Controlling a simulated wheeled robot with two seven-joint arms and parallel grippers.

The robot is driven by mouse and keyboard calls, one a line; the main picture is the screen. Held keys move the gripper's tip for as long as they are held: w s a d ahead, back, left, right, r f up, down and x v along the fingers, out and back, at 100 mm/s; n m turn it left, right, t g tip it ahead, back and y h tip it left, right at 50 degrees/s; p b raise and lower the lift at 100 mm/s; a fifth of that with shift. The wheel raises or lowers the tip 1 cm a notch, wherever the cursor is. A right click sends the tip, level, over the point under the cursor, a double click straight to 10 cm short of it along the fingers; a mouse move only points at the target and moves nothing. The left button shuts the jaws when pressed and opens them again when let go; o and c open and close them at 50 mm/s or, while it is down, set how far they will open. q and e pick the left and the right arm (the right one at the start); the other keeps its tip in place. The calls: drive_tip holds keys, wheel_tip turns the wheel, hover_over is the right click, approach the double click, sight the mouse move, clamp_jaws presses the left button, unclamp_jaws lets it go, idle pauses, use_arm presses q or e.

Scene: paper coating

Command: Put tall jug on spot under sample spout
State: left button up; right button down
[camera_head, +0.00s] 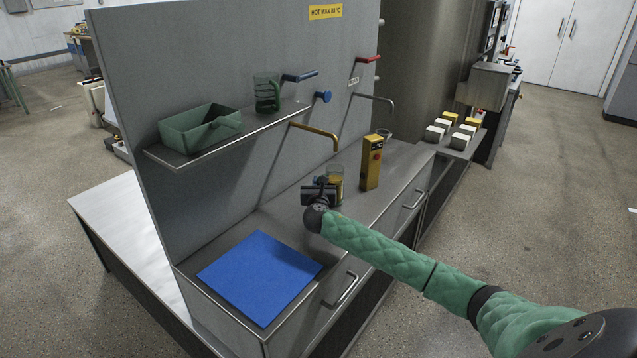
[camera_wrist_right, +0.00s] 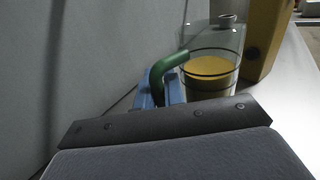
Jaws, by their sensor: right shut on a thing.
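A clear jug (camera_head: 336,178) holding amber liquid is at my right gripper (camera_head: 320,192). In the right wrist view the jug (camera_wrist_right: 209,88) looks upright, and the gripper's blue fingers (camera_wrist_right: 160,92) are shut on its green handle (camera_wrist_right: 168,64). In the head view the jug appears below the tip of a brass-coloured spout (camera_head: 315,133); I cannot tell whether its base touches the counter (camera_head: 285,218). A grey spout (camera_head: 374,98) projects further right, above a small round metal piece (camera_head: 384,134). My left gripper is not in view.
A blue mat (camera_head: 260,275) covers the near counter. The wall shelf (camera_head: 235,136) holds a green bin (camera_head: 200,130) and another clear vessel (camera_head: 267,91). White and yellow blocks (camera_head: 459,141) lie further right.

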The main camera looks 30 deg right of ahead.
drive_tip(key=c, duration=1.5)
unclamp_jaws()
drive_tip(key=shift+f, duration=0.15)
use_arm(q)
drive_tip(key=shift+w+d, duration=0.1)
